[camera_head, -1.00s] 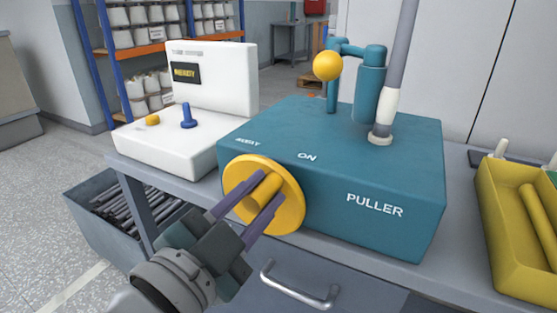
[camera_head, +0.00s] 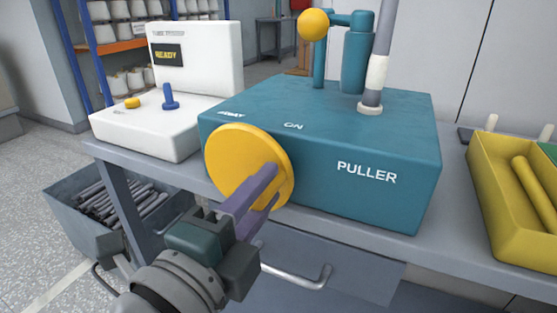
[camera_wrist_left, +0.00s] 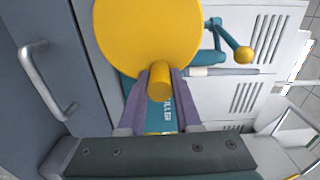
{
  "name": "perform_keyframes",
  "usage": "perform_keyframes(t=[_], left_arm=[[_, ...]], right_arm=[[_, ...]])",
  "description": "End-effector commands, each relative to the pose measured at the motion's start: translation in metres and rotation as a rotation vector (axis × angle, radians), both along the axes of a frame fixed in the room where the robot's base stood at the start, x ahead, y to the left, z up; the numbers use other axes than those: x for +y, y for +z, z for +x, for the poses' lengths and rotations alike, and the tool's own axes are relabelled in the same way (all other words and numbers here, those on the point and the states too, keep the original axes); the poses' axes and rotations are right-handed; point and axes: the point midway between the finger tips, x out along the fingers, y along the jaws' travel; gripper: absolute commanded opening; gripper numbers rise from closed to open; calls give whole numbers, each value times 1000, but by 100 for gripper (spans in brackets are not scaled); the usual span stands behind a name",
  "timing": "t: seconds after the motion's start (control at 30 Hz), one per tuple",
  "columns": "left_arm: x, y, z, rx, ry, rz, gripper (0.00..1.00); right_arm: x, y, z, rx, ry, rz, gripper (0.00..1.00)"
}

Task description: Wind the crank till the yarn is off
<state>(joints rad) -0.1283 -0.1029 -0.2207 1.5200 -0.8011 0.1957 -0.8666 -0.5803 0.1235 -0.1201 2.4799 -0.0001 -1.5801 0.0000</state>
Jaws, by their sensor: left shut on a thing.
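The teal puller box (camera_head: 330,160) stands on the grey bench, with "PULLER" and "ON" printed on it. A round yellow disc (camera_head: 235,150) sits on its front; the wrist view shows the disc (camera_wrist_left: 145,30) with a stubby yellow grip (camera_wrist_left: 158,80). My left gripper (camera_head: 268,190) is shut on that grip; its fingers hide the grip in the head view. A teal crank arm with a yellow ball knob (camera_head: 313,25) stands on top of the box. Beside it rises a grey rod with a white band (camera_head: 376,75), possibly yarn. My right gripper is out of view.
A white tester (camera_head: 195,60) with a "READY" screen and a blue peg (camera_head: 169,97) stands left of the puller. A yellow tray (camera_head: 510,190) is at right. A bin of grey rods (camera_head: 105,205) is below left. A drawer handle (camera_head: 295,277) is under my gripper.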

Motion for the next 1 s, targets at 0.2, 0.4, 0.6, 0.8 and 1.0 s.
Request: perform_keyframes(t=[0.2, 0.4, 0.6, 0.8, 1.0], left_arm=[[0, -4, 0, -16, 1, 50, 0], [0, -4, 0, -19, 2, 62, 0], [0, -4, 0, -19, 2, 62, 0], [0, -4, 0, -19, 2, 61, 46], [0, -4, 0, -20, 1, 62, 62]], right_arm=[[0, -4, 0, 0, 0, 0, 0], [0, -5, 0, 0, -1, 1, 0], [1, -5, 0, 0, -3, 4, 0], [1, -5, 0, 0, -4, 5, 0], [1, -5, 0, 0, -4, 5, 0]])
